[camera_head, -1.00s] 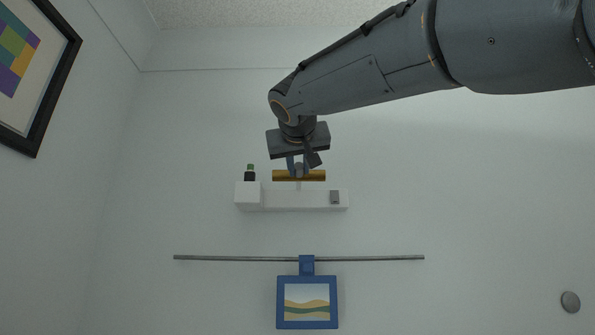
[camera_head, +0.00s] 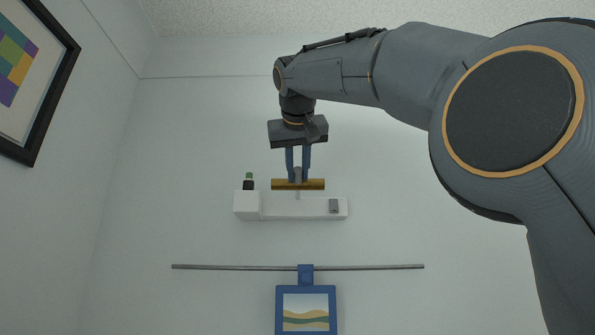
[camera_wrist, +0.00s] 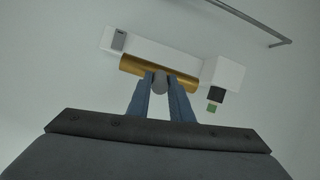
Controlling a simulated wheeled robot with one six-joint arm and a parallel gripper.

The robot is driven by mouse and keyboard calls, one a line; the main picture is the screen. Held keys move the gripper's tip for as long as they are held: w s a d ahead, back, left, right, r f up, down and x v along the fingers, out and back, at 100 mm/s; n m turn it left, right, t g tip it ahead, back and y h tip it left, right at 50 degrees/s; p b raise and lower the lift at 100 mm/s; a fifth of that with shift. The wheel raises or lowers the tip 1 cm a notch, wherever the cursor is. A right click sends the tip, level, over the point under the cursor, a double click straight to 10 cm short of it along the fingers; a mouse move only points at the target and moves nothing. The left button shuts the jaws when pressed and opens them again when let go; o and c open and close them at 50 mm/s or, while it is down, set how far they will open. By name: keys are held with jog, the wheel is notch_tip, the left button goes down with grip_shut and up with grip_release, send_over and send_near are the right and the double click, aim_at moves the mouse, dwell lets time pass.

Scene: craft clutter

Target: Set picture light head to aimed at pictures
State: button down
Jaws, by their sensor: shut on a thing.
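The picture light head is a brass cylinder (camera_head: 314,184) lying level just above a white wall bar (camera_head: 290,207). A short stem joins the two. A small grey tab (camera_head: 297,173) stands at the middle of the head. My gripper (camera_head: 298,178) comes from above with its two blue fingers on either side of this tab, shut on it. In the wrist view, my gripper (camera_wrist: 160,80) holds the grey tab (camera_wrist: 160,84), with the brass head (camera_wrist: 135,65) just beyond the fingertips. The fingers hide part of the head. The hung picture (camera_head: 306,312) is below, in a blue frame.
A grey rail (camera_head: 230,267) runs across the wall below the light and carries the blue-framed picture. A small black-and-green part (camera_head: 248,183) sits on the bar's left block. A black-framed picture (camera_head: 50,110) hangs on the left wall. The wall at right is clear.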

jog(key=c, duration=1.6)
grip_release()
jog(key=shift+b+v, duration=0.85)
jog(key=shift+v, duration=3.1)
